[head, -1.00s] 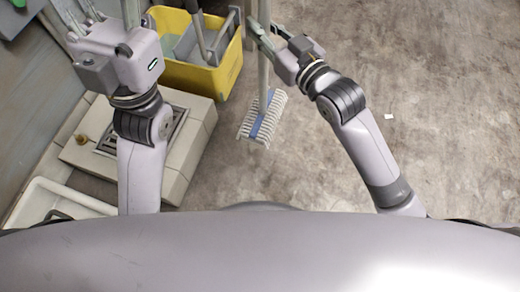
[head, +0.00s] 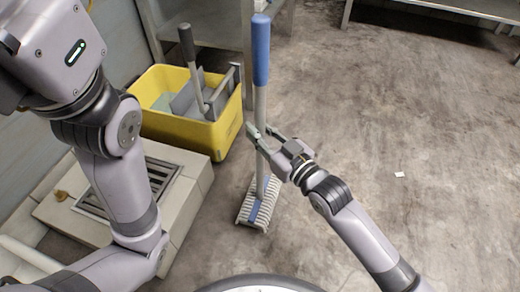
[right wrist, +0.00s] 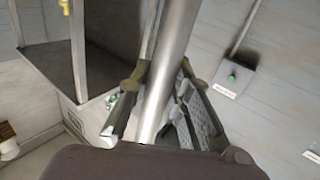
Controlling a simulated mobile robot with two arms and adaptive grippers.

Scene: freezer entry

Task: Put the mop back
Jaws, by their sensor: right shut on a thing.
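The mop (head: 261,98) stands nearly upright in the middle of the head view, with a blue grip on top, a metal pole and a white and blue striped head at the bottom. I cannot tell if its head touches the floor. My right gripper (head: 258,141) is shut on the pole below the blue grip. The right wrist view shows the pole (right wrist: 168,70) between its two fingers (right wrist: 150,115). My left arm is raised at the left; its gripper body shows at the upper left edge, its fingertips cut off.
A yellow bucket (head: 168,132) with a grey wringer and a dark-tipped handle stands left of the mop. Below it is a raised tiled block with a metal drain grate (head: 155,178). Metal tables stand at the back. The floor (head: 410,120) at the right is clear except for a small white scrap (head: 399,174).

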